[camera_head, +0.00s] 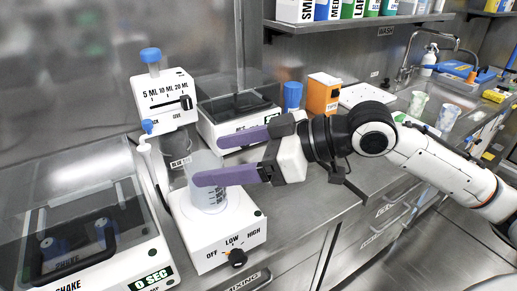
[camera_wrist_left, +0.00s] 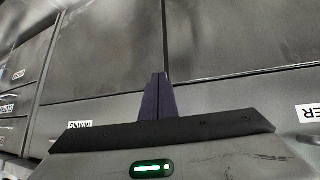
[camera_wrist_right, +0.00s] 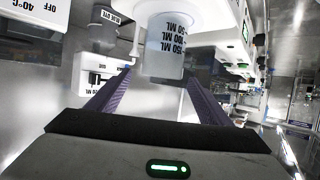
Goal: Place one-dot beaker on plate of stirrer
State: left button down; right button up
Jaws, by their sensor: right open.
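A clear beaker (camera_head: 208,199) with volume marks appears to stand upright on the plate of the white stirrer (camera_head: 222,247); it also shows in the right wrist view (camera_wrist_right: 165,48). I cannot make out any dots on it. My right gripper (camera_head: 208,162) is open, with one purple finger in front of the beaker and the other behind its right side. The right wrist view shows the beaker ahead, between the spread fingertips (camera_wrist_right: 157,76). My left gripper (camera_wrist_left: 158,80) is shut and empty, in front of grey drawer fronts, and does not show in the head view.
A dark blue-dye container (camera_head: 174,160) stands close behind the beaker. A white dispenser (camera_head: 164,103) rises behind it. A shaker (camera_head: 85,245) is at left, and another white device (camera_head: 240,118) stands behind the right gripper. An orange box (camera_head: 322,95) and sink lie farther right.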

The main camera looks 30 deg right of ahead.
jog(key=b+v, duration=0.3)
jog(key=v, duration=0.7)
jog(key=shift+a, duration=0.1)
dwell(0.8)
dwell(0.8)
